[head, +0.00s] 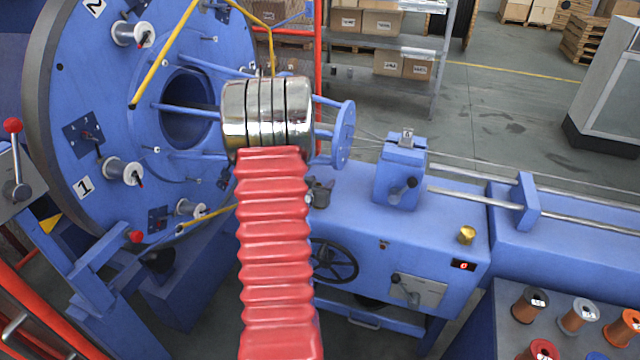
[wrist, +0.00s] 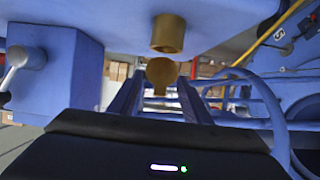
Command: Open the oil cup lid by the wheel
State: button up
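The oil cup (wrist: 167,33) is a small brass cylinder on the blue machine bed, seen upside down at the top of the wrist view. Its lid (wrist: 162,73) is a brass disc with a narrow tab. It shows apart from the cup's rim, raised and with its flat face towards me. My gripper (wrist: 162,84) has its two dark fingers apart, one on each side of the lid and tab. I cannot tell whether either finger touches it. In the head view my red arm and metal wrist hide this cup and most of the gripper.
The big blue wheel (head: 95,110) with spools stands left of my arm. A blue block with a lever (head: 400,170) stands right on the bed. Another brass cup (head: 467,235) sits farther right. A dark handwheel (head: 335,262) is on the bed's front.

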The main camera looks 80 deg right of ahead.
jog(key=c, duration=0.8)
dwell(0.8)
jog(key=o, duration=1.1)
jog(key=shift+c, duration=0.2)
jog(key=shift+a, duration=0.1)
jog(key=v, duration=1.3)
jog(key=shift+a+r, duration=0.2)
jog(key=shift+a, duration=0.05)
jog(key=shift+w, duration=0.1)
